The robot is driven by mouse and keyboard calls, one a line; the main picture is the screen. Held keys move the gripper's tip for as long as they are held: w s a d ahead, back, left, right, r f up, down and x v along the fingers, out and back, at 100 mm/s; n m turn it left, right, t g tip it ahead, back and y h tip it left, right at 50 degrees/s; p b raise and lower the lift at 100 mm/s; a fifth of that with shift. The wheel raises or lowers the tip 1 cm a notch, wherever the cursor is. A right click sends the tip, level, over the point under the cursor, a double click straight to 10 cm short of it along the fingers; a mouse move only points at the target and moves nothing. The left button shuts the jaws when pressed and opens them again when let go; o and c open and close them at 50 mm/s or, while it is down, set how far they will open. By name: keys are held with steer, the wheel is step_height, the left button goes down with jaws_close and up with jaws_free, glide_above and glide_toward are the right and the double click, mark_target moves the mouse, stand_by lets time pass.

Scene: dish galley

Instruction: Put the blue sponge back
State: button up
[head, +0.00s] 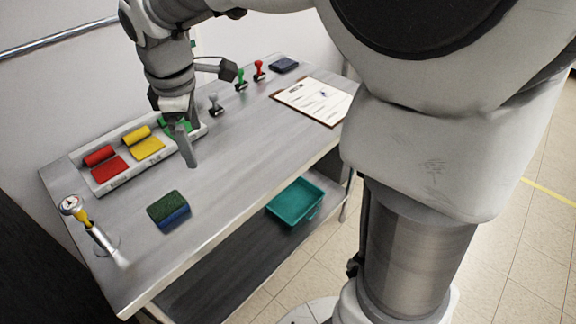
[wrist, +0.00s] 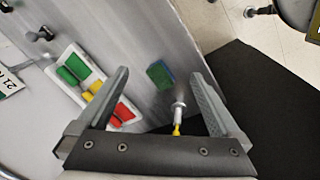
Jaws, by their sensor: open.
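The blue sponge (head: 176,217), with a dark green top layer, lies on the grey table near its front edge. In the wrist view the sponge (wrist: 160,75) shows between and beyond my fingers. A pale tray (head: 110,187) along the wall side holds red (head: 109,169), yellow (head: 149,149) and green (head: 170,124) pieces in a row. My gripper (head: 188,150) points down over the table by the tray's green end, to the upper right of the sponge in the head view. It is open and empty, and hides part of the green end.
A yellow-necked upright tool (head: 86,217) stands at the table's left end. Grey, green (head: 240,79) and red (head: 259,70) stamps, a dark blue pad (head: 285,65) and a clipboard (head: 314,100) are further right. A teal bin (head: 296,203) sits on the lower shelf.

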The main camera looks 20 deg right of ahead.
steer(key=s+d+r+m+t, duration=0.1)
steer(key=s+d+m, duration=0.5)
steer(key=s+m, duration=0.1)
steer(key=s+d+r+m+t, duration=0.1)
steer(key=s+d+m+t, duration=0.1)
steer(key=s+d+m, duration=0.4)
steer(key=shift+s+d+m, duration=0.2)
steer(key=shift+s+m, duration=0.7)
steer(key=shift+s, duration=1.4)
